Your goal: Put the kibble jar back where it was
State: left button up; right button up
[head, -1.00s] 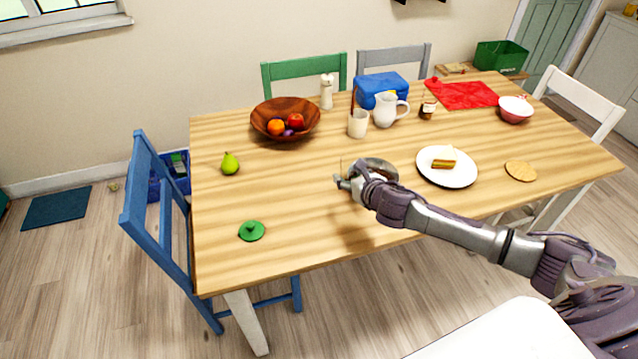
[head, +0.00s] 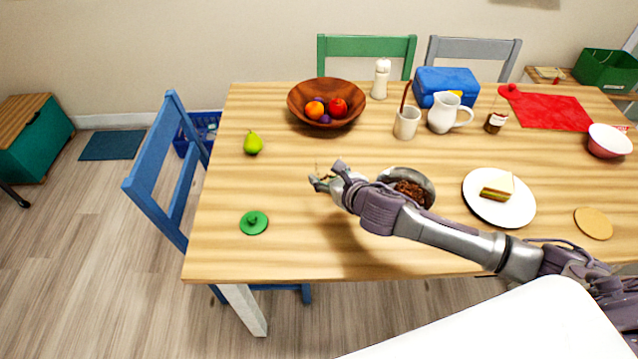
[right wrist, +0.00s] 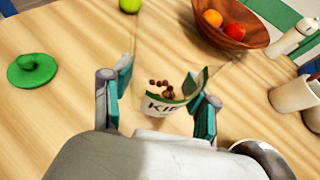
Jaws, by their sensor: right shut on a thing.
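The kibble jar (right wrist: 160,103) is clear, with a white and green label and a few brown pieces inside, in the right wrist view. My right gripper (right wrist: 158,98) is shut on it, one finger on each side. In the head view this gripper (head: 325,181) is over the table's front middle; the jar hardly shows there. A green lid (head: 254,223) with a knob lies on the table to the left, also in the right wrist view (right wrist: 32,70). A metal bowl (head: 424,181) of brown kibble stands partly behind my right arm. My left gripper is out of view.
A blue chair (head: 150,165) stands at the left. The table between pear and lid is clear.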

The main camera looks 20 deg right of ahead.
aim_at(319, 174)
jog(key=x, duration=0.3)
jog(key=shift+a+f, duration=0.2)
jog(key=shift+a, duration=0.15)
notch_tip(319, 174, down, 3)
jog(key=shift+f+b, duration=0.2)
jog(key=shift+b, duration=0.1)
jog(key=shift+f, duration=0.25)
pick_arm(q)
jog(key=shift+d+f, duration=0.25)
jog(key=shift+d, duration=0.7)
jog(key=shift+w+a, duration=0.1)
pick_arm(e)
jog(key=shift+f, duration=0.1)
jog(key=o, duration=1.4)
jog(key=shift+f, duration=0.1)
jog(key=shift+o, duration=0.2)
